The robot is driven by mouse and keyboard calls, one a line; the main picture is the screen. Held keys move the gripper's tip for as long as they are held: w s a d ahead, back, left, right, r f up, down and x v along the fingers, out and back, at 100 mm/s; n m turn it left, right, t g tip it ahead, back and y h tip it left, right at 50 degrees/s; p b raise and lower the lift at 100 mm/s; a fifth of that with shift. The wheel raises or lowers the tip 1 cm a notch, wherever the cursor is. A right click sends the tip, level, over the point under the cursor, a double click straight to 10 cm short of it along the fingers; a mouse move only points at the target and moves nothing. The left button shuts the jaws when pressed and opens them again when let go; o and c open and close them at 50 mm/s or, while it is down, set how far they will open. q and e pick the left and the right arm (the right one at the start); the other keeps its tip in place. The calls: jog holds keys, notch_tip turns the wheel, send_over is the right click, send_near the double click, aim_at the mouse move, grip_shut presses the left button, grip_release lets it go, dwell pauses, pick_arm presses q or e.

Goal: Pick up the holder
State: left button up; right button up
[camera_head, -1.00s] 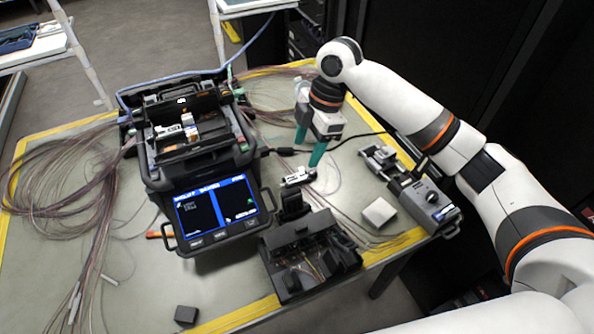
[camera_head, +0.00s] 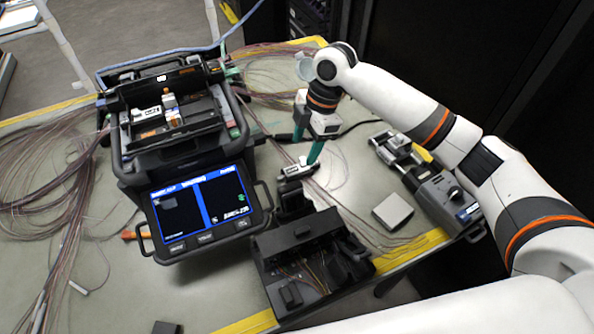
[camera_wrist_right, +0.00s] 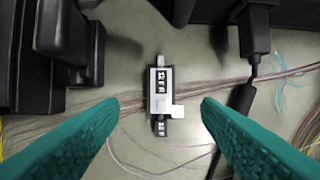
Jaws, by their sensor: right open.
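The holder (camera_wrist_right: 159,90) is a small white and black piece, seen from above between my fingers in the right wrist view. In the head view the holder (camera_head: 296,169) sits on the table just behind a black box-shaped device. My right gripper (camera_wrist_right: 160,110) has its two green fingers spread wide on either side of the holder, touching nothing. In the head view the right gripper (camera_head: 308,145) points down over the holder from behind. My left gripper is not in view.
The fusion splicer (camera_head: 180,150) with its lit screen stands left of the holder. A black tool box (camera_head: 310,260) is in front. A grey block (camera_head: 392,211) and another device (camera_head: 440,195) lie to the right. Loose fibres (camera_head: 50,190) spread over the table; a black cable (camera_wrist_right: 240,100) passes nearby.

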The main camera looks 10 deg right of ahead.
aim_at(297, 168)
jog(key=x, duration=0.7)
jog(key=shift+w+f, duration=0.15)
jog(key=c, duration=1.1)
notch_tip(297, 168, up, 10)
jog(key=shift+r, duration=0.1)
